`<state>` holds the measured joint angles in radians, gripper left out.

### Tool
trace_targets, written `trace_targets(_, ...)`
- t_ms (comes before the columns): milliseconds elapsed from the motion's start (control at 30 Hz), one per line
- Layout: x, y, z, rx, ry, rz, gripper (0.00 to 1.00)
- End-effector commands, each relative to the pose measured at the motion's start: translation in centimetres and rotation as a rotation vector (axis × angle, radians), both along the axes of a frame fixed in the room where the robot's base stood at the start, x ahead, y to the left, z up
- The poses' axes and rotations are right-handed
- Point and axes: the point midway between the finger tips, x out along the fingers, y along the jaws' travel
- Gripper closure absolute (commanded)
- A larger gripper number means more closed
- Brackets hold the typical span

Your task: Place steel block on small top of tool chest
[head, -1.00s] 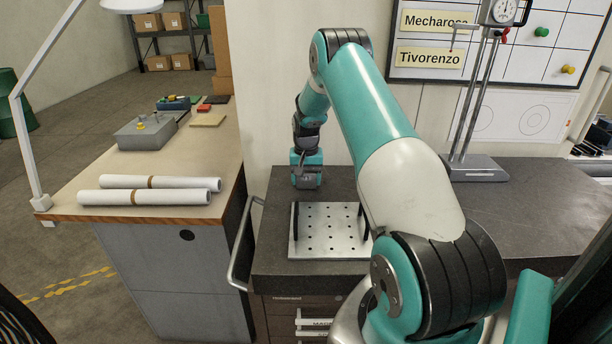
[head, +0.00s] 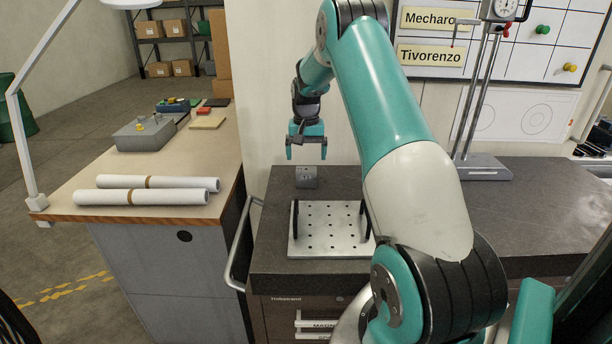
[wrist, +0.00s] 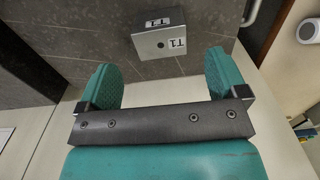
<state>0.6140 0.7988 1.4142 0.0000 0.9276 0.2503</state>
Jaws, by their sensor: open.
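The steel block (head: 306,177) is a small grey block resting on the dark top of the tool chest (head: 272,240), near its back left edge. In the wrist view the block (wrist: 158,35) shows "T1" labels and a dark hole, and lies beyond the fingertips. My gripper (head: 306,152) is open and empty above the block, apart from it. Its two teal fingers also show in the wrist view (wrist: 165,80), with nothing between them.
A perforated metal plate with dark posts (head: 327,232) stands in front of the block on the chest top. A gauge stand (head: 480,165) is at the right. A wooden-topped bench (head: 85,182) with paper rolls (head: 145,196) is at the left. The dark top between plate and stand is partly hidden by my arm.

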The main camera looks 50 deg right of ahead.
Motion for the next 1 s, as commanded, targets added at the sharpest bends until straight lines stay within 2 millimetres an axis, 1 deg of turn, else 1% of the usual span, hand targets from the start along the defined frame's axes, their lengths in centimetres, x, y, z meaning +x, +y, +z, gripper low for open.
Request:
trace_targets(100,0.0,0.0,1.9,-0.002,-0.003,0.000,0.09)
trace_targets(200,0.0,0.0,3.1,-0.001,-0.001,0.000,0.09)
trace_targets(367,0.0,0.1,3.9,0.001,0.001,0.002,0.09)
trace_targets(467,0.3,1.5,4.6,0.002,-0.006,0.037,0.09)
trace_targets(567,0.8,5.6,6.1,0.009,-0.025,0.141,0.09)
trace_targets(667,0.7,12.3,8.3,0.025,-0.056,0.308,0.09)
trace_targets(700,0.2,15.3,9.1,0.035,-0.070,0.384,0.09)
trace_targets(767,-0.9,19.9,10.3,0.050,-0.091,0.503,0.09)
trace_targets(800,-2.0,22.9,10.9,0.062,-0.107,0.581,0.09)
trace_targets(867,-4.0,27.1,11.8,0.082,-0.128,0.699,0.09)
trace_targets(900,-5.6,29.8,12.2,0.097,-0.142,0.777,0.09)
trace_targets(967,-8.5,33.6,12.8,0.122,-0.166,0.896,0.09)
trace_targets(1000,-10.6,36.0,13.0,0.140,-0.179,0.974,0.09)
